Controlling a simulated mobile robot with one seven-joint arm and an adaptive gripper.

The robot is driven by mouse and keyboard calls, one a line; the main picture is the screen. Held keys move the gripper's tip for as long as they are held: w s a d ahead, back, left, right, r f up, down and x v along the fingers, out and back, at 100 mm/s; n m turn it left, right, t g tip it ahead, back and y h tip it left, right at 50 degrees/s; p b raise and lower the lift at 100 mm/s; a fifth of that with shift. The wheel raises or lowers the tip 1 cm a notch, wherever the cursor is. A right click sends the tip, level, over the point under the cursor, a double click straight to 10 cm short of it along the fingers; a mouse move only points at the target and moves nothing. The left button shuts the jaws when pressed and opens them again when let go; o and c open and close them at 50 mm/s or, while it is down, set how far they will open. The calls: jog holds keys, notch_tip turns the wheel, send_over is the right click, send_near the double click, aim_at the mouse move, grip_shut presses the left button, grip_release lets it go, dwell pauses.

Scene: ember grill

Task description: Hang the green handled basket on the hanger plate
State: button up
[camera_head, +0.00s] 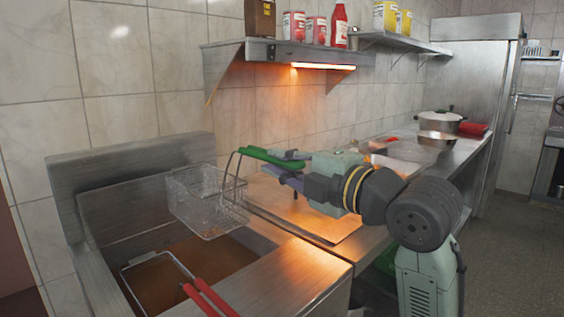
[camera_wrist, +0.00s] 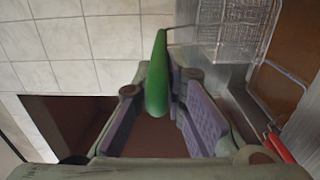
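The green handled basket (camera_head: 205,203) is a wire mesh basket over the back right part of the fryer, close to the raised metal back panel (camera_head: 130,160), which looks like the hanger plate. I cannot tell whether it touches or hooks on that panel. Its green handle (camera_head: 270,157) points right to my gripper (camera_head: 285,168). In the wrist view the green handle (camera_wrist: 157,75) lies between the purple finger pads of my gripper (camera_wrist: 157,80), which close in around it. The mesh (camera_wrist: 225,30) shows at the top right there.
A second basket with red handles (camera_head: 205,298) sits in the fryer's oil (camera_head: 190,270) at the front. A metal counter tray (camera_head: 310,215) lies right of the fryer. A wall shelf (camera_head: 290,52) with cans and a glowing heat lamp (camera_head: 322,66) hangs above my gripper.

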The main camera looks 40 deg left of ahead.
jog(key=o, duration=0.5)
jog(key=shift+a+f, duration=0.1)
jog(key=d, duration=0.8)
jog(key=s+d, duration=0.1)
jog(key=d, duration=0.3)
jog(key=shift+s+f, duration=0.1)
jog(key=shift+f, duration=0.05)
